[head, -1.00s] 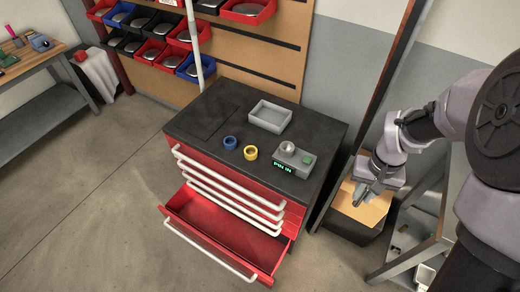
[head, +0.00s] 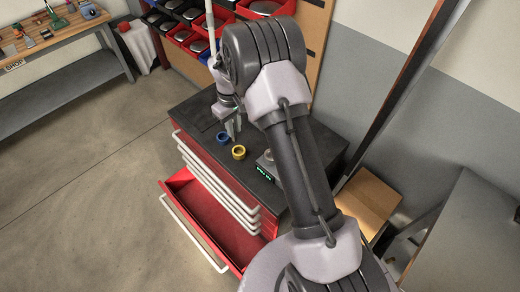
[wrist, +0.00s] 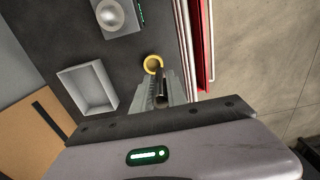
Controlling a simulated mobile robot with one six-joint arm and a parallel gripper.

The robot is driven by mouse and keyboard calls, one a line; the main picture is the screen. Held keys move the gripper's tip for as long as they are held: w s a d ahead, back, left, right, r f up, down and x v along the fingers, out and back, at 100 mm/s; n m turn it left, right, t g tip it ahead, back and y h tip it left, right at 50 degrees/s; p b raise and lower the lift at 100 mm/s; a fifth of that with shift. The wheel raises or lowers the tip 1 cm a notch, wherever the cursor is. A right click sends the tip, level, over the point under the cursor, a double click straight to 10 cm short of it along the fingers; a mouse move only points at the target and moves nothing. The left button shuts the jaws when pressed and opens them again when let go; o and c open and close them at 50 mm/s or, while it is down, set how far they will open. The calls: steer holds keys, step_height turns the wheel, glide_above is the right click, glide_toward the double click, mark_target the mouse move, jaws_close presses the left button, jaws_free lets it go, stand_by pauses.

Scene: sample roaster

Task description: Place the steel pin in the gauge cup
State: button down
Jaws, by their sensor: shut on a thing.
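My gripper (wrist: 162,90) is shut on the dark, narrow steel pin (wrist: 162,88) in the wrist view. In the head view my gripper (head: 233,128) is over the cabinet top, by the blue ring; the pin cannot be made out there. The gauge cup (wrist: 108,14) is round and silvery, on a grey gauge box (wrist: 119,27) at the top of the wrist view, apart from my gripper. In the head view my arm partly hides the gauge box (head: 265,164); its green display is too small to read.
A yellow ring (head: 239,152) and a blue ring (head: 222,137) stand on the dark cabinet top. A grey tray (wrist: 88,88) lies left of my gripper in the wrist view. The bottom red drawer (head: 215,220) is open. A wooden-topped box (head: 367,202) stands right of the cabinet.

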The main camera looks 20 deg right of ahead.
steer(key=w+d+f+n+p, duration=0.2)
steer(key=w+f, duration=0.1)
steer(key=w, duration=0.2)
steer(key=shift+s+d+f+b, duration=0.75)
steer(key=shift+s+d, duration=0.7)
steer(key=shift+s, duration=0.7)
steer(key=shift+s+d+f+b, duration=0.8)
steer(key=shift+s+d, duration=0.65)
steer(key=shift+s, duration=0.75)
steer(key=shift+s+d+f+b, duration=0.75)
steer(key=shift+s+d, duration=0.7)
steer(key=shift+s, duration=0.7)
steer(key=shift+f, duration=0.15)
steer(key=shift+f, duration=0.2)
steer(key=c, duration=1.3)
jaws_free()
steer(key=shift+r, duration=0.1)
steer(key=shift+c, duration=0.2)
